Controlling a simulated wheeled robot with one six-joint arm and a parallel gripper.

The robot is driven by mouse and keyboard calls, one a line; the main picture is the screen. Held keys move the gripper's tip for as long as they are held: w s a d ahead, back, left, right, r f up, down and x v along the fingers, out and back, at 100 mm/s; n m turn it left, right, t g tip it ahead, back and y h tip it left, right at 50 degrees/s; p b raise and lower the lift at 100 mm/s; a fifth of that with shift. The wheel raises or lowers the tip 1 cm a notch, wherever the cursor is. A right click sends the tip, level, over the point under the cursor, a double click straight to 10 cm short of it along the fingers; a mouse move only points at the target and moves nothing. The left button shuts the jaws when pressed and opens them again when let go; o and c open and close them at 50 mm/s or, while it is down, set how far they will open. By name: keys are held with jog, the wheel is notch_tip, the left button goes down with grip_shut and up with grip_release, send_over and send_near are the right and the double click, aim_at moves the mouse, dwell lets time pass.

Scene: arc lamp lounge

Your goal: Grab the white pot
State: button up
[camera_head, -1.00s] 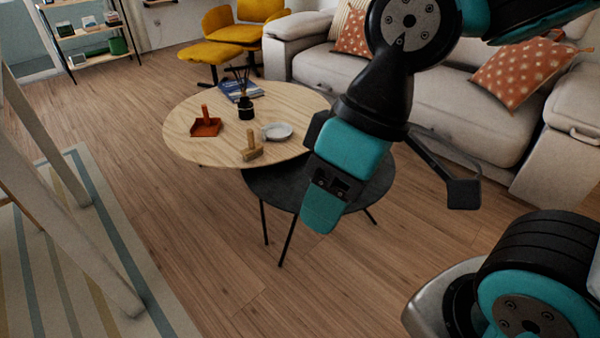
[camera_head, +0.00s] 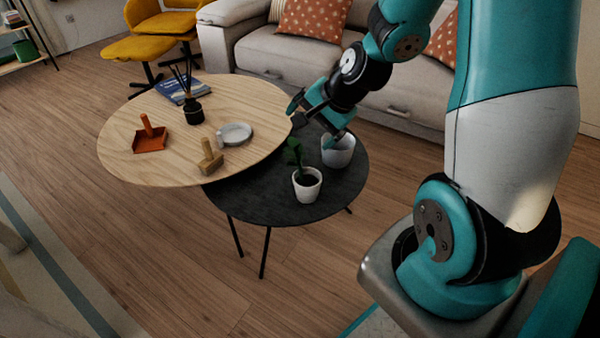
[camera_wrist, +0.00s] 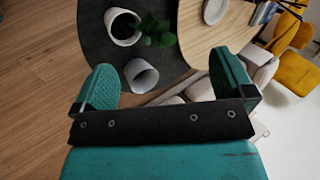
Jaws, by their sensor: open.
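A white pot (camera_head: 340,154) stands on the dark grey round table (camera_head: 268,212), towards its back. It seems empty and also shows in the wrist view (camera_wrist: 141,76). A second white pot (camera_head: 306,188) with a green plant (camera_head: 294,152) stands in front of it to the left; this also shows in the wrist view (camera_wrist: 116,24). My gripper (camera_head: 318,120) is open and empty, by the first pot. In the wrist view that pot appears between the spread fingers (camera_wrist: 165,84). One fingertip overlaps the pot's rim in the head view; I cannot tell if they touch.
A wooden round table (camera_head: 130,171) overlaps the dark one on the left. It bears an orange dustpan-like thing (camera_head: 150,142), a wooden-handled thing (camera_head: 210,160), a white dish (camera_head: 236,133) and a black vase (camera_head: 193,112). A sofa (camera_head: 270,58) stands behind.

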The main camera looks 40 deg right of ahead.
aim_at(301, 150)
jog(key=w+d+f+m+b, duration=0.1)
jog(key=w+f, duration=0.1)
jog(key=f, duration=0.2)
jog(key=w+d+f+b, duration=0.1)
jog(key=w+f, duration=0.1)
jog(key=f, duration=0.2)
jog(key=w+d+f+m+h+b, duration=0.1)
jog(key=w+f+b, duration=0.1)
jog(key=f, duration=0.2)
jog(key=shift+w+d+m+t, duration=0.15)
jog(key=shift+w+m+t, duration=0.1)
jog(key=shift+m+t, duration=0.05)
jog(key=b+x, duration=0.2)
jog(key=x, duration=0.3)
jog(key=shift+w+f, duration=0.15)
jog(key=shift+w, duration=0.15)
jog(key=c, duration=1.5)
jog(key=shift+o, duration=0.2)
